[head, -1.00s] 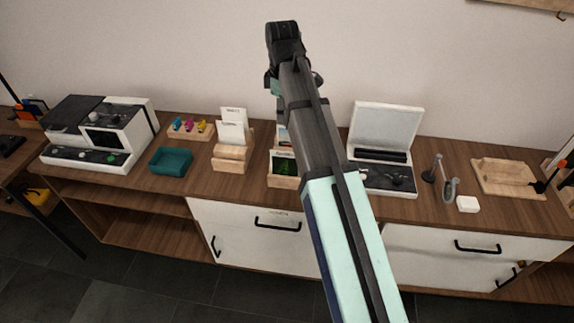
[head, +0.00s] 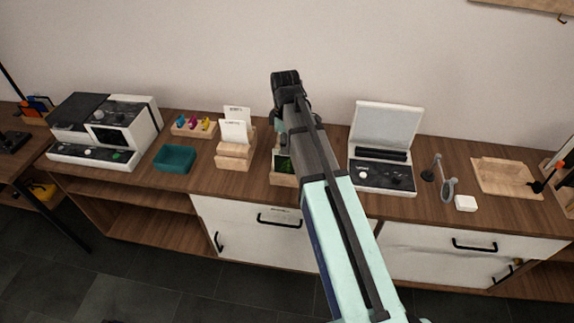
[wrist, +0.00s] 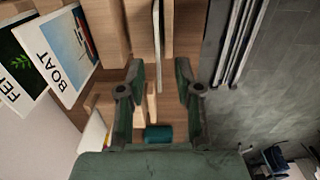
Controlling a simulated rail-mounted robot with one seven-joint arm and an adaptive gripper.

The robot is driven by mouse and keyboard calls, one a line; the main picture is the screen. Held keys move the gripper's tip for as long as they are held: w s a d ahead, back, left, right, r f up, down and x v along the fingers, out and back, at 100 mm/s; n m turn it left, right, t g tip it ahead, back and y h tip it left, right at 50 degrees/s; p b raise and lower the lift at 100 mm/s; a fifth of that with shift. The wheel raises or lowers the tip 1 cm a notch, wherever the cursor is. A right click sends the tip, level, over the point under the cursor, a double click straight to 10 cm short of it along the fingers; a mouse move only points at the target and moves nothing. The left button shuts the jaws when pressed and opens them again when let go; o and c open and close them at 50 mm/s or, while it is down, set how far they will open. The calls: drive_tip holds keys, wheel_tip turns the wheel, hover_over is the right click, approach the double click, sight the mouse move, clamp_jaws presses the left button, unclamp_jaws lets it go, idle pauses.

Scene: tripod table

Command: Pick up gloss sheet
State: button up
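Two white sheets (head: 235,130) stand in a stepped wooden holder (head: 233,160) on the counter in the head view; their small labels are unreadable, so I cannot tell which is the gloss sheet. My gripper (wrist: 160,72) is open in the wrist view, with its two fingers apart. A thin pale edge (wrist: 157,25), perhaps a sheet seen edge-on, lies ahead of the gap between them, with wood beside it. I see no contact. In the head view my gripper (head: 286,85) is right of the sheets; its fingertips are hidden.
A print marked BOAT (wrist: 70,55) and a leaf print (wrist: 18,75) lie left in the wrist view. A teal tray (head: 175,158) and a white machine (head: 105,130) stand left on the counter. An open white device (head: 383,178) and a wooden board (head: 505,177) are right.

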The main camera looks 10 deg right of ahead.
drive_tip(key=p, duration=0.2)
hover_over(287, 166)
drive_tip(key=shift+w+f, duration=0.15)
drive_tip(key=shift+f, duration=2.4)
drive_tip(key=shift+c, duration=0.3)
clamp_jaws()
